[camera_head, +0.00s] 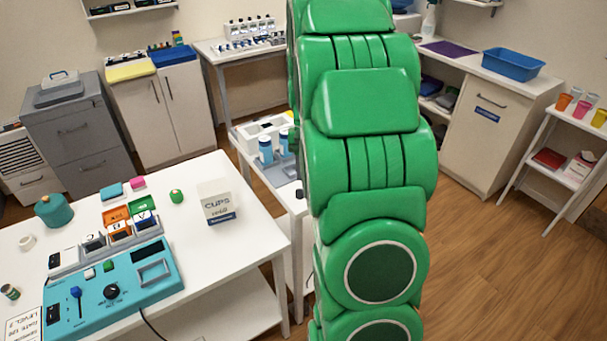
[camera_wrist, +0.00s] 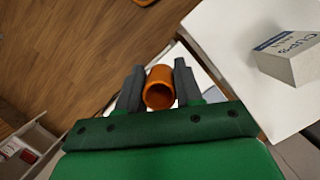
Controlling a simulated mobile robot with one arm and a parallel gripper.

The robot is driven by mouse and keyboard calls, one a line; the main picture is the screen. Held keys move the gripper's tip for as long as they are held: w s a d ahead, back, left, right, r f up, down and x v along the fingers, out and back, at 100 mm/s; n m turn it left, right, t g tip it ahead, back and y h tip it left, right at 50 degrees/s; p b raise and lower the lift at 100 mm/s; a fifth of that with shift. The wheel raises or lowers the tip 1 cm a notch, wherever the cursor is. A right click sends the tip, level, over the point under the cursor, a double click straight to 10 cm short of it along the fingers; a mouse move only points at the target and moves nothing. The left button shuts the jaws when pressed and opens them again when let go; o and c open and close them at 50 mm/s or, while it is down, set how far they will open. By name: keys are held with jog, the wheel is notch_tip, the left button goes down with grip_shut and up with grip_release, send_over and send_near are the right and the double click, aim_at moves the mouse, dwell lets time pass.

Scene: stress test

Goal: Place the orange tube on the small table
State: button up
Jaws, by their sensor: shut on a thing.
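The orange tube (camera_wrist: 161,74) is between the two dark fingers of my gripper (camera_wrist: 158,86) in the wrist view, its open end facing the camera. My gripper is shut on it. Below it in that view are wood floor and the edge of a white table (camera_wrist: 220,50). In the head view my green arm hides the gripper and tube. A white table (camera_head: 240,255) fills the front left. A narrower white table (camera_head: 303,207) stands behind it, partly hidden by my arm. I cannot tell which is the small table.
The front table carries a teal control panel (camera_head: 112,288), a teal pot (camera_head: 54,210) and a white CUPS box (camera_head: 219,203). Blue-capped bottles (camera_head: 266,150) stand on the narrow table. A white shelf (camera_head: 570,120) with coloured cups is at right. Floor (camera_head: 480,270) there is clear.

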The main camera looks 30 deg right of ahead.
jog(key=w+d+f, duration=0.1)
jog(key=w+f, duration=0.1)
jog(key=w+d+f, duration=0.1)
jog(key=w+f, duration=0.1)
jog(key=w, duration=0.1)
jog(key=w+d+f, duration=0.1)
jog(key=w+f, duration=0.1)
jog(key=shift+w+d+f, duration=0.2)
jog(key=shift+w+f, duration=0.15)
jog(key=shift+w+d+f, duration=0.3)
jog(key=shift+w+f, duration=0.4)
jog(key=shift+f, duration=0.05)
jog(key=shift+w+d+x, duration=0.1)
jog(key=shift+w+x, duration=0.05)
jog(key=shift+x, duration=0.6)
jog(key=shift+w+d+x, duration=0.1)
jog(key=shift+x, duration=0.6)
jog(key=shift+f, duration=0.15)
jog(key=o, duration=1.1)
